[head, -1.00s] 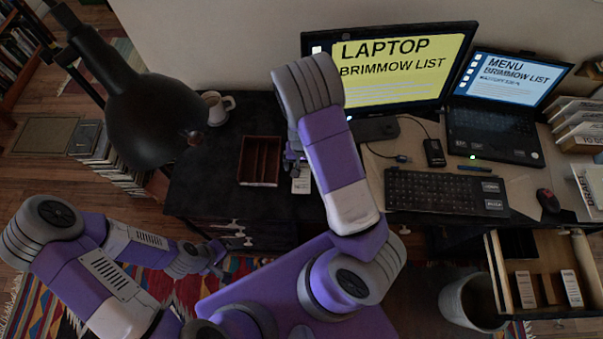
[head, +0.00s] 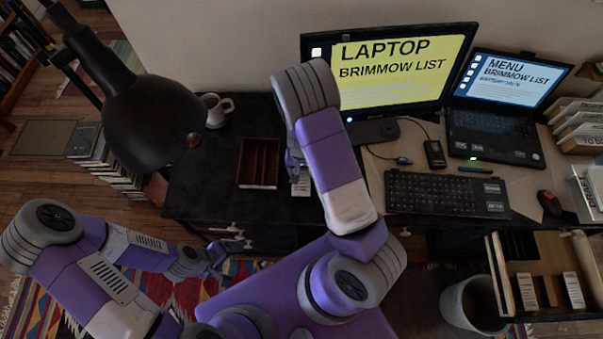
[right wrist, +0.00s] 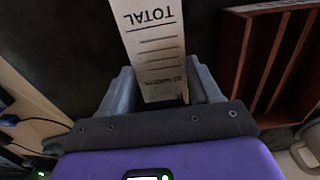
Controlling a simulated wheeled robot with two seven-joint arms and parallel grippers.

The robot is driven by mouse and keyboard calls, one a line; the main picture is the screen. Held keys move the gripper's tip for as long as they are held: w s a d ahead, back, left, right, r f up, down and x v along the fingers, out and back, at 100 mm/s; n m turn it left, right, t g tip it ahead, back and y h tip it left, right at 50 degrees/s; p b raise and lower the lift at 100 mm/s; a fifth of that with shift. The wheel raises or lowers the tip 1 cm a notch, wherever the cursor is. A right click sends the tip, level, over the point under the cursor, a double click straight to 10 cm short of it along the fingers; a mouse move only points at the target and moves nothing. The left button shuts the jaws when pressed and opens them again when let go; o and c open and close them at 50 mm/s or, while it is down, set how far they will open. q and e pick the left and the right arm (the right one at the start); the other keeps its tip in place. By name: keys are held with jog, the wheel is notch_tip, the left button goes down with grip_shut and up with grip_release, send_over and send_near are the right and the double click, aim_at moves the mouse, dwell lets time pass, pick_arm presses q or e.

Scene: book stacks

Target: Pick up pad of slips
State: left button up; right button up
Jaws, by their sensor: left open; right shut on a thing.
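The pad of slips (head: 300,185) is a small white block with printed lines, at the dark desk's front part, right of the wooden tray. In the right wrist view the pad (right wrist: 156,45) shows the word TOTAL and ruled lines. My right gripper (right wrist: 163,88) is shut on it, one finger along each side. In the head view my right gripper (head: 293,163) is partly hidden by my own arm. I cannot tell whether the pad is clear of the desk. My left gripper (head: 217,262) is open and empty, low in front of the desk.
The compartmented wooden tray (head: 259,163) is close left of the pad. A mug (head: 216,110) and a black lamp (head: 150,120) are further left. The keyboard (head: 447,194) and monitor (head: 405,72) are to the right. An open drawer (head: 503,275) juts out at lower right.

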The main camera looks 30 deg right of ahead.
jog(key=shift+r, duration=0.1)
jog(key=shift+r, duration=0.6)
jog(key=shift+s+a+r, duration=0.1)
jog(key=shift+s+a, duration=0.1)
jog(key=shift+s, duration=0.1)
jog(key=s+a, duration=0.2)
jog(key=s, duration=0.1)
jog(key=s+a, duration=0.2)
jog(key=s, duration=0.2)
jog(key=s+a, duration=0.2)
jog(key=s, duration=0.2)
jog(key=shift+s+a, duration=0.15)
jog(key=shift+a, duration=0.2)
jog(key=s+a+p, duration=0.5)
jog(key=s+p, duration=0.4)
jog(key=p, duration=0.1)
jog(key=shift+a, duration=0.35)
